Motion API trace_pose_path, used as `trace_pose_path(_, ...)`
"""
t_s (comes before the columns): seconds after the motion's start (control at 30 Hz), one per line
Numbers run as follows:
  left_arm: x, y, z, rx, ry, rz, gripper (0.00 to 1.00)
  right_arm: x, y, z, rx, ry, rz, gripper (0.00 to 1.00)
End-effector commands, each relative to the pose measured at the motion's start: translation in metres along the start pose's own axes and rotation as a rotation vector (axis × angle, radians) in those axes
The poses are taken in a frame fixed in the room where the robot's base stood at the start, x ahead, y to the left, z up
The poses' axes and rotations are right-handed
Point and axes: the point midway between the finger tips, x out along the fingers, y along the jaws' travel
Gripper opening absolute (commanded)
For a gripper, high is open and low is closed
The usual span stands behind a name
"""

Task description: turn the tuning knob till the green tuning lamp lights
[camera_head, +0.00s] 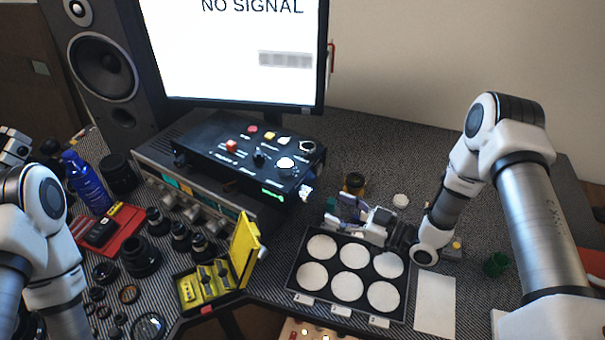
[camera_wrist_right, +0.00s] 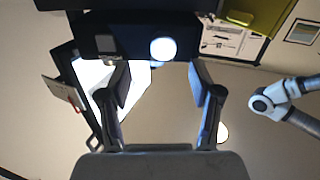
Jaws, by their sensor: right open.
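A black control box (camera_head: 225,150) with several coloured buttons and knobs lies on a grey instrument below the monitor. A green lit strip (camera_head: 272,195) shows on its front face; I cannot tell whether this is the tuning lamp. A pale, bright knob (camera_head: 306,191) sits at the box's right end, probably the tuning knob. In the right wrist view a bright white disc (camera_wrist_right: 162,49) on a dark box face lies ahead, between the fingers. My right gripper (camera_head: 335,210) is open and empty, to the right of the box, apart from it. My left gripper (camera_head: 14,146) is partly visible at the left edge; its jaws are unclear.
A black tray (camera_head: 297,258) with round white compartments lies below my right gripper. An open yellow case (camera_head: 243,250), several lens parts (camera_head: 140,257) and a blue bottle (camera_head: 86,182) stand left. The monitor (camera_head: 235,50) reads "NO SIGNAL". A small dark-yellow jar (camera_head: 354,183) stands behind the gripper.

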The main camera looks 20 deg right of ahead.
Motion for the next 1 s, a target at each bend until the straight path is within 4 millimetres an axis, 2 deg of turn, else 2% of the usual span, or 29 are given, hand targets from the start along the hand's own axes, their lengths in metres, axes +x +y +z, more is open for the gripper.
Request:
trace_pose_path(0.17,-0.004,0.0,0.001,0.0,-0.003,0.0,0.56,0.01,0.0,-0.001,0.0,-0.003,-0.001,0.64)
trace_pose_path(0.5,-0.019,0.0,0.001,0.0,-0.003,0.0,0.56,0.07,0.0,-0.002,-0.001,-0.003,-0.002,0.64)
trace_pose_path(0.6,-0.019,0.0,0.001,0.0,-0.003,0.0,0.56,0.077,0.0,0.0,0.002,-0.003,0.0,0.64)
trace_pose_path(0.8,-0.019,0.0,0.001,0.0,-0.003,0.0,0.56,0.078,0.0,0.001,0.002,-0.003,0.002,0.64)
trace_pose_path(0.83,-0.019,0.0,0.001,0.0,-0.003,0.0,0.56,0.078,0.0,0.001,0.002,-0.003,0.002,0.6)
trace_pose_path(0.9,-0.019,0.0,0.001,0.0,-0.003,0.0,0.56,0.078,0.0,0.001,0.002,-0.003,0.002,0.36)
trace_pose_path(1.0,-0.019,0.0,0.001,0.0,-0.003,0.0,0.56,0.078,0.0,0.001,0.002,-0.003,0.001,0.04)
